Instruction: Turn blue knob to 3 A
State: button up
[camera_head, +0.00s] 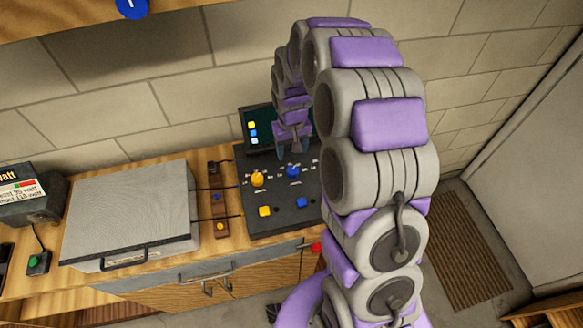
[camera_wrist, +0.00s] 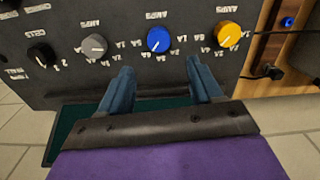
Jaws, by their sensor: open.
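The blue knob (camera_head: 293,171) is on the dark control panel (camera_head: 285,220) on the bench. In the wrist view, which looks upside down, the blue knob (camera_wrist: 158,40) has a white pointer mark toward its lower left, with small white amp labels around it. I cannot read for sure which label the mark meets. My gripper (camera_wrist: 160,72) is open and empty. Its two blue fingers point toward the panel, with the blue knob beyond the gap between them, not held. In the head view my gripper (camera_head: 293,147) is just behind the knob, by the screen.
A yellow knob (camera_wrist: 228,35) and a grey knob (camera_wrist: 94,45) flank the blue one. A black knob (camera_wrist: 41,54) is farther left. A dark screen (camera_head: 255,130) rises behind the panel. A grey lidded box (camera_head: 130,210) stands left. A red button (camera_head: 316,247) is at the bench front.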

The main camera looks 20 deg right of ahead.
aim_at(292, 169)
notch_tip(292, 169, down, 10)
jog(key=shift+f+b, duration=0.1)
jog(key=shift+b, duration=0.25)
jog(key=shift+c, duration=0.3)
jog(key=c, duration=1)
jog(key=shift+n, duration=0.4)
jog(key=n+p, duration=0.1)
jog(key=n, duration=0.1)
jog(key=shift+n, duration=0.4)
jog(key=shift+n+p, duration=0.9)
jog(key=shift+n, duration=1.2)
